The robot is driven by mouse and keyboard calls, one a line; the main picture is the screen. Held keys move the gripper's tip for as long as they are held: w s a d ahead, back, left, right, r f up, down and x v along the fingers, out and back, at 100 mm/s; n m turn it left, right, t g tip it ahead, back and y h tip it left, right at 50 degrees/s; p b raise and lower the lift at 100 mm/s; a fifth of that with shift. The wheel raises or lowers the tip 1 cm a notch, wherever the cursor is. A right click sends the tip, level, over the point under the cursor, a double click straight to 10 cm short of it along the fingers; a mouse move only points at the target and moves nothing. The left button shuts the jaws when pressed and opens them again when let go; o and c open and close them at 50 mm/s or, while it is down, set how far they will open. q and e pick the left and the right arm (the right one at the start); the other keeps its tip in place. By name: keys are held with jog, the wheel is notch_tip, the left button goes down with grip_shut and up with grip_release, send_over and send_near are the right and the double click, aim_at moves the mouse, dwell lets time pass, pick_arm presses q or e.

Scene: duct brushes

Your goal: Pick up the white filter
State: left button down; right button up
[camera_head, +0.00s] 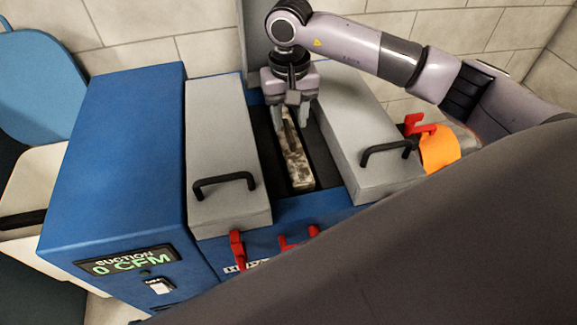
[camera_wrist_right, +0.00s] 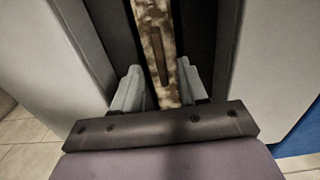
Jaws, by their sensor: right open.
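The filter (camera_head: 297,162) is a long, narrow off-white block with brown dirty patches, standing in the dark slot of the blue machine. A long dark groove or handle runs along its top. My right gripper (camera_head: 290,120) points down over the far end of the filter, fingers apart on either side of it. In the right wrist view the filter (camera_wrist_right: 158,45) runs between the two open fingers (camera_wrist_right: 160,90); I cannot tell whether either touches it. The slot's depth around the filter is in shadow. My left gripper is not in view.
Two grey lids (camera_head: 225,150) with black handles flank the slot; the other lid (camera_head: 362,170) is on the right. Red latches (camera_head: 237,248) sit at the front. The blue machine (camera_head: 110,165) shows "SUCTION 0 CFM". An orange object (camera_head: 440,150) is at the right, and a tiled wall stands behind.

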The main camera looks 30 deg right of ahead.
aim_at(289, 129)
notch_tip(289, 129, down, 3)
jog(key=shift+s+a+f, duration=0.1)
jog(key=shift+f, duration=0.05)
jog(key=shift+c, duration=0.3)
grip_shut()
dwell(1.1)
